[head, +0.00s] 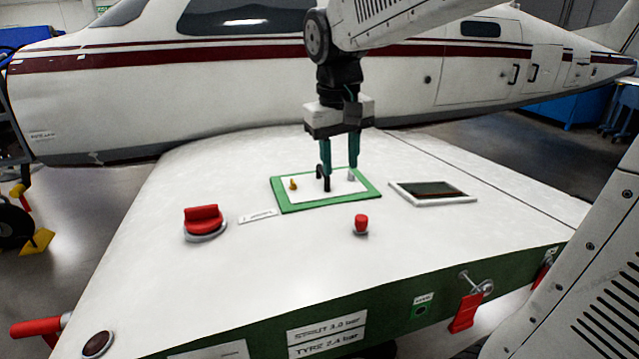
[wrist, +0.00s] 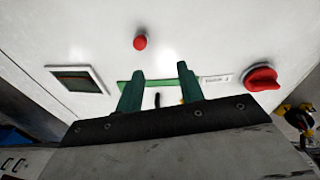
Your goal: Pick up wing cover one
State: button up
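A red cover on a round grey base (head: 203,220) sits on the white wing at the left. It also shows at the right of the wrist view (wrist: 261,78). A small red cap (head: 361,223) stands on the wing nearer the middle and shows at the top of the wrist view (wrist: 141,43). I cannot tell which is wing cover one; the small label (head: 258,215) is unreadable. My gripper (head: 340,170) points down over a green-edged white tray (head: 290,208), away from both red things. Its two green fingers (wrist: 158,85) are apart with nothing seen held between them.
The tray holds a small yellow piece (head: 293,184), a black upright piece (head: 325,182) and a grey piece (head: 351,175) close to my fingers. A dark panel in a white frame (head: 432,193) lies to the right. The wing front is largely clear; the fuselage (head: 230,90) stands behind.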

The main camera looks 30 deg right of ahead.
jog(key=w+d+f, duration=0.1)
jog(key=w+d, duration=0.1)
jog(key=w, duration=0.5)
jog(key=w+d+f, duration=0.2)
jog(key=w, duration=0.5)
jog(key=shift+m+g+h, duration=0.5)
jog(key=shift+m+h, duration=0.1)
jog(key=w+d+f, duration=0.2)
jog(key=w+f, duration=0.1)
jog(key=f, duration=0.1)
jog(key=w+d+f, duration=0.2)
jog(key=w+f, duration=0.2)
jog(key=w+d+f, duration=0.2)
jog(key=w+f, duration=0.1)
jog(key=f, duration=0.2)
jog(key=shift+w, duration=0.15)
grip_shut()
